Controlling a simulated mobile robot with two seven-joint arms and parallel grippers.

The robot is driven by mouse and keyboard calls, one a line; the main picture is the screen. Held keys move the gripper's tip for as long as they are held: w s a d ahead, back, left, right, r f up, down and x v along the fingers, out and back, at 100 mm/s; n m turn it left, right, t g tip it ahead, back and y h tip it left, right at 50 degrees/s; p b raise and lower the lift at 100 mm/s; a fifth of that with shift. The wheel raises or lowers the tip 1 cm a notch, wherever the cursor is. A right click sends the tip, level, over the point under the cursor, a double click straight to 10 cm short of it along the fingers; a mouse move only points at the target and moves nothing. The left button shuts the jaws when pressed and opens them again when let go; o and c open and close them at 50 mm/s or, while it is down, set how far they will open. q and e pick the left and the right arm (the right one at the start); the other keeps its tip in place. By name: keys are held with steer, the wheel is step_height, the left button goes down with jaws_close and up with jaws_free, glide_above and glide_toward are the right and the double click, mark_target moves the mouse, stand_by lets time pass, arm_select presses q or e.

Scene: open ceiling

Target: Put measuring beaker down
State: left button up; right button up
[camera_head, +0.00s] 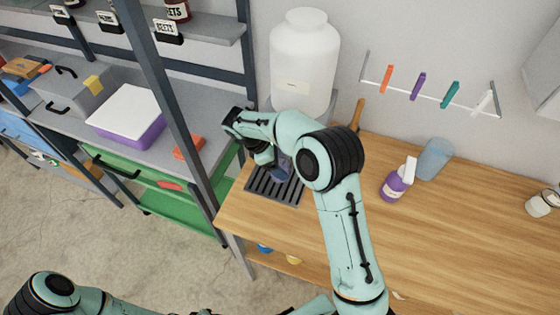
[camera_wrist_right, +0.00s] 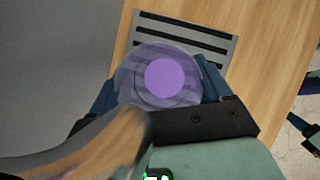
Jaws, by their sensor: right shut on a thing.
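The measuring beaker (camera_wrist_right: 130,82) is a clear, bluish round vessel with a purple disc showing inside it in the right wrist view. My right gripper (camera_wrist_right: 160,88) is shut on it, with a dark blue finger on each side. In the head view the beaker (camera_head: 282,170) is mostly hidden behind my right arm, as is the right gripper (camera_head: 270,158). The beaker is over the dark slotted drip tray (camera_head: 272,190); I cannot tell whether it touches it.
A large white dispenser (camera_head: 303,60) stands behind the tray. A grey post (camera_head: 180,120) is left of my arm.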

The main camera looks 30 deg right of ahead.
steer(key=shift+f, duration=0.15)
steer(key=o, duration=1.1)
steer(key=shift+c, duration=0.2)
arm_select(q)
steer(key=shift+t, duration=0.3)
steer(key=w+r+p, duration=0.2)
steer(key=w+r, duration=0.1)
steer(key=shift+w, duration=0.25)
arm_select(e)
steer(key=v, duration=1.2)
